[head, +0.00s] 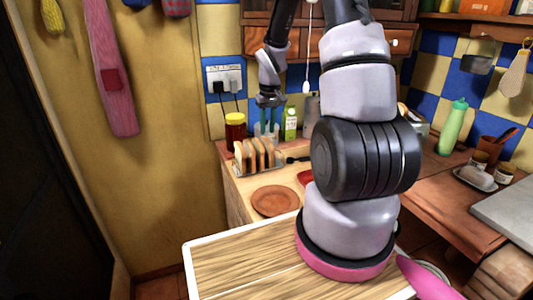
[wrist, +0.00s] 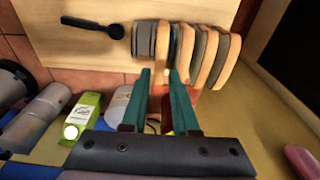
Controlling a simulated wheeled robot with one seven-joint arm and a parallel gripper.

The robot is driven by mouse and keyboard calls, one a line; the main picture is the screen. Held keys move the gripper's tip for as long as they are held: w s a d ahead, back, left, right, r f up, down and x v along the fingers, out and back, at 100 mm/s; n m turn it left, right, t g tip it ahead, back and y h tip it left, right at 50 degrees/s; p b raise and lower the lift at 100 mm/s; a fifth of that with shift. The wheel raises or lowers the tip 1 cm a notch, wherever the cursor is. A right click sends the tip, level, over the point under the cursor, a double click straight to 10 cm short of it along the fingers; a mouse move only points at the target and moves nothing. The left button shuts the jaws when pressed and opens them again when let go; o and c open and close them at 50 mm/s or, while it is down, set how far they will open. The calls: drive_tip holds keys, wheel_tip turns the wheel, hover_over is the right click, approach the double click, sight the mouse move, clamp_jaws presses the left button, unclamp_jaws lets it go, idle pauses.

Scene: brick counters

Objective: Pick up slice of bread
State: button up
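Several slices of bread (head: 258,154) stand upright in a row in a rack on the wooden counter. In the wrist view the row of bread slices (wrist: 213,55) is at the top, with tan crusts and darker faces. My gripper (head: 268,132) is above and behind the row in the head view, its two green fingers pointing down. In the wrist view my gripper (wrist: 161,72) is open, with a gap between the fingers and nothing held. The fingertips point toward the slices at the left end of the row there; whether they touch is unclear.
A red jar with a yellow lid (head: 235,131) and a green-white carton (head: 291,123) stand near the bread. A brown plate (head: 275,200) and a black spoon (wrist: 92,27) lie on the counter. My arm hides part of the counter in the head view.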

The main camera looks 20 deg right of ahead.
sight(267, 139)
wheel_tip(267, 139, down, 4)
drive_tip(key=shift+w+f, duration=0.1)
clamp_jaws()
idle(1.5)
